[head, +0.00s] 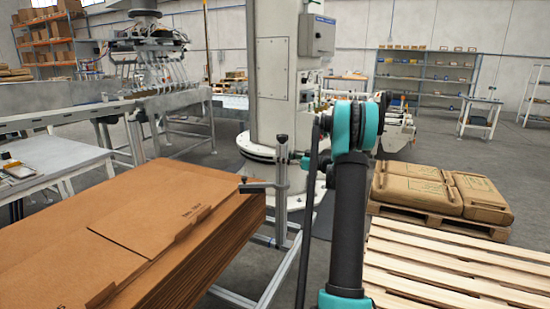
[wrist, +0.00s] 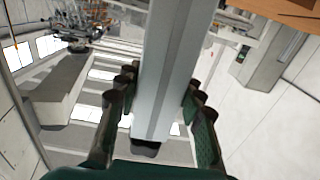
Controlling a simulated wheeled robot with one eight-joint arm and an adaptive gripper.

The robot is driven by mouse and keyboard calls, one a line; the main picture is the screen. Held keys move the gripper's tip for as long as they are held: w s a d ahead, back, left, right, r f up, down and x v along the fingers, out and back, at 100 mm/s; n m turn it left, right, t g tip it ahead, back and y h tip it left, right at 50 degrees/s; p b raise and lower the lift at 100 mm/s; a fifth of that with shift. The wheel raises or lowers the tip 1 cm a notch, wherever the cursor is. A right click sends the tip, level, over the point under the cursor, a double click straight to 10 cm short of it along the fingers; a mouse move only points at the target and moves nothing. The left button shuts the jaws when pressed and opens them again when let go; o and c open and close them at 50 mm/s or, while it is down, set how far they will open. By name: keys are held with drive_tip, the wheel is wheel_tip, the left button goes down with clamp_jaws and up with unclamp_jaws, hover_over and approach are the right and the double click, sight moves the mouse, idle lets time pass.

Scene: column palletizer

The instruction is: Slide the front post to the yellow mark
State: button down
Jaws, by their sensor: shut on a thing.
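The front post (head: 281,170) is an upright grey metal profile beside the cardboard stack, with a short arm reaching left over the stack's edge. In the wrist view the post (wrist: 170,70) runs between the dark green fingers of my gripper (wrist: 160,88), which is shut on it from both sides. In the head view my gripper is largely hidden behind my arm, close to the post's right side. I cannot make out the yellow mark in either view.
A tall stack of flat cardboard (head: 150,225) stands just left of the post. Metal rails (head: 272,270) run low by the post's foot. An empty wooden pallet (head: 440,265) and a pallet with brown sacks (head: 430,190) are at the right. A white column machine (head: 282,85) stands behind.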

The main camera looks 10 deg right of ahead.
drive_tip(key=shift+s+d, duration=0.15)
drive_tip(key=c, duration=1.4)
unclamp_jaws()
drive_tip(key=shift+o, duration=1.3)
drive_tip(key=shift+d, duration=0.15)
drive_tip(key=shift+o, duration=0.9)
drive_tip(key=v, duration=1.2)
